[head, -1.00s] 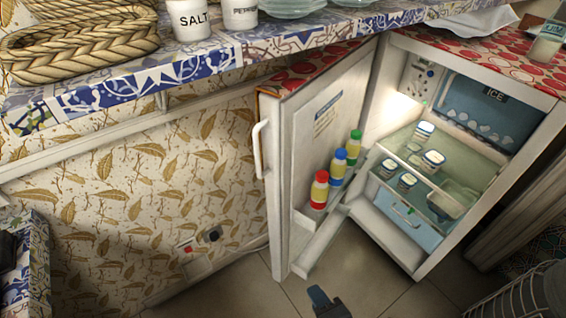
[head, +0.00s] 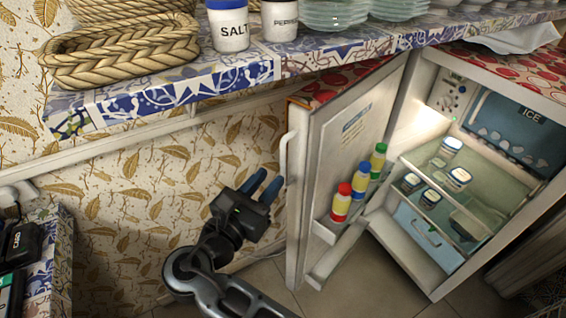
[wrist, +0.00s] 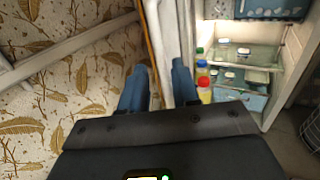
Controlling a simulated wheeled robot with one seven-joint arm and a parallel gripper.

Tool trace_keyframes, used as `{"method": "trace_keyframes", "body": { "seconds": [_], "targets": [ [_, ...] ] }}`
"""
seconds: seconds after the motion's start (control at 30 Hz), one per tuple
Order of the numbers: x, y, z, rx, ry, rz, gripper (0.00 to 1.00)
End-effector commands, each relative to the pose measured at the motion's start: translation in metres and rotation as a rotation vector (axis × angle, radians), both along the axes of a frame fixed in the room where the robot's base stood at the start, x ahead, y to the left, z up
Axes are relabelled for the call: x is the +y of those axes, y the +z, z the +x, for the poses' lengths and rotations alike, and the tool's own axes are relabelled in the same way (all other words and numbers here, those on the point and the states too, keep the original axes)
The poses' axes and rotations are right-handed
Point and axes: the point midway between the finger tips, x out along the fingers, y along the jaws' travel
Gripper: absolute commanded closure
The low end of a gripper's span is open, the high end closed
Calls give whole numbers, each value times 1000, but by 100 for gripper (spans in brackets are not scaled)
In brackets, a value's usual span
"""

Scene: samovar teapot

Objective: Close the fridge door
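The fridge door (head: 340,140) stands wide open, with its white handle (head: 285,153) on its left edge. The lit fridge interior (head: 450,190) shows to its right. My gripper (head: 263,187) is left of the door, a little below the handle, in front of the patterned wall. In the wrist view my gripper (wrist: 158,88) has its two blue fingers apart with nothing held. The door's edge (wrist: 172,45) shows beyond and between the fingers. Any contact with the door cannot be made out.
Bottles (head: 361,181) stand on the door's inner shelf, and tubs (head: 440,178) sit inside the fridge. A tiled counter (head: 160,95) with rope, jars and dishes overhangs the space above my arm. A lower tiled surface (head: 62,265) is at the left.

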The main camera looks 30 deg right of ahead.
Motion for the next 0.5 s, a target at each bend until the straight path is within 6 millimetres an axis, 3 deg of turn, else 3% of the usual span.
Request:
{"method": "trace_keyframes", "body": {
  "seconds": [0.2,0.5],
  "targets": [
    [-31,0,17,1,-4,2,70],
    [-55,-1,32,1,1,3,70]
  ]
}}
